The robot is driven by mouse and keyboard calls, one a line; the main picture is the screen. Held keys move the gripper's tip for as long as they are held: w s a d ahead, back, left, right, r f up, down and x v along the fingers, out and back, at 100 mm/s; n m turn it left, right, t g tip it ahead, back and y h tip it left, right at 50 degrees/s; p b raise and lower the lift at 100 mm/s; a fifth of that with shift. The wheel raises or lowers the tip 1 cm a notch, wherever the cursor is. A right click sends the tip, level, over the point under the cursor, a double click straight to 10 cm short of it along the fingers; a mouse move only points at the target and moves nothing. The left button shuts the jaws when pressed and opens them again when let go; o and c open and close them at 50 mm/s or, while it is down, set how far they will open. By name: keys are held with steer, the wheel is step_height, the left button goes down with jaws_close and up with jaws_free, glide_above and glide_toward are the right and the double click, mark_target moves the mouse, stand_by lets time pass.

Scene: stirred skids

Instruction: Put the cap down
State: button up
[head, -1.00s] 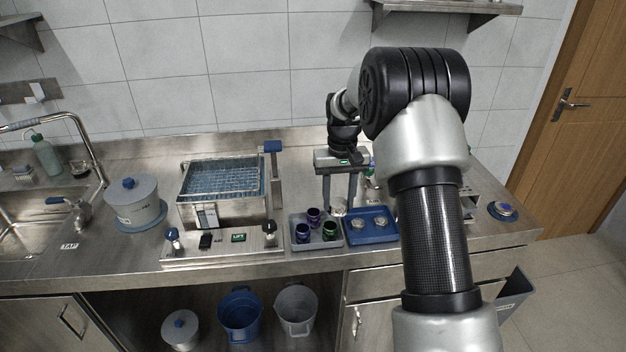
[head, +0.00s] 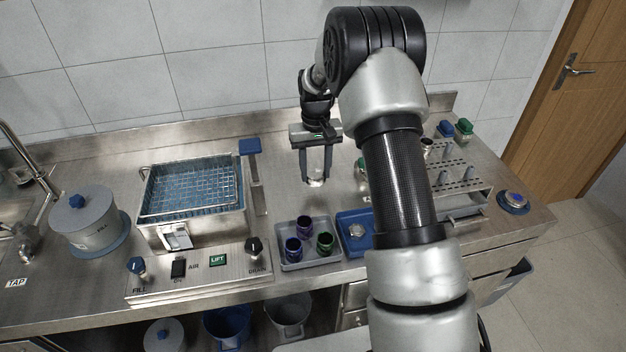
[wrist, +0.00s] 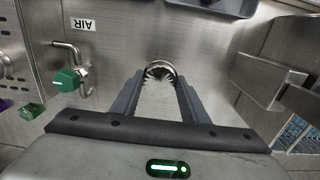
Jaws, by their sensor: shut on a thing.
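My gripper (head: 315,178) is shut on a round silvery cap (wrist: 159,71), which sits between the fingertips in the wrist view. In the head view the held cap (head: 316,183) shows at the finger ends, over bare steel counter behind the grey tray. I cannot tell whether it touches the counter. Another silvery cap (head: 356,230) lies on the blue tray (head: 352,247). My arm hides the right part of that tray.
The grey tray (head: 292,264) holds purple and green jars (head: 325,243). A steel bath with a wire basket (head: 190,187) stands left. A green-handled tap (wrist: 68,80) stands beside the gripper. A perforated rack (head: 462,180) stands right. Bare counter (head: 281,200) surrounds the fingertips.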

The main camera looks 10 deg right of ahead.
mark_target(315, 173)
steer(key=shift+w+f, duration=0.1)
steer(key=shift+f, duration=2.05)
steer(key=o, duration=0.7)
steer(key=shift+f, duration=0.2)
steer(key=o, duration=0.5)
steer(key=shift+c, duration=0.2)
steer(key=shift+r, duration=0.15)
